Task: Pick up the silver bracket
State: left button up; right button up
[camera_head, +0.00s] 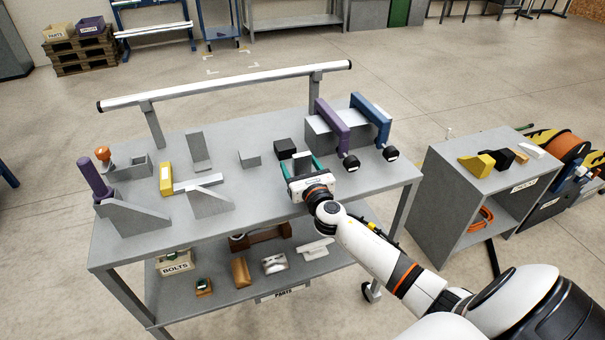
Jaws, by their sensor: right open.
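My right gripper (300,161) reaches over the front right part of the grey table, its jaws open and pointing away from me. A small silver-grey upright piece (302,160), which looks like the silver bracket, stands between or just beyond its green fingers. The gripper body hides its lower part, and I cannot tell whether the fingers touch it. My left gripper is not in view.
A black block (285,148) and a grey block (249,158) stand close by. Purple (333,127) and blue (372,120) clamps stand behind right on a grey box. Grey wedges (133,217) and a yellow block (166,179) lie left. The table's (260,203) front middle is clear.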

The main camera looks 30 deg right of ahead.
jog(key=c, duration=1.2)
notch_tip(320, 180, up, 10)
jog(key=p, duration=0.3)
jog(key=s+a+f+n+y, duration=0.25)
jog(key=s+a+f, duration=0.25)
jog(key=s+a, duration=0.7)
jog(key=shift+y, duration=0.75)
jog(key=s+a+r, duration=0.1)
jog(key=s+a, duration=0.1)
jog(key=s, duration=0.2)
jog(key=s+a+r, duration=0.1)
jog(key=s+a, duration=0.1)
jog(key=s, duration=0.2)
jog(key=s+a+r, duration=0.1)
jog(key=s+a, duration=0.1)
jog(key=s, duration=0.2)
jog(key=shift+s+a, duration=0.1)
jog(key=shift+a, duration=0.3)
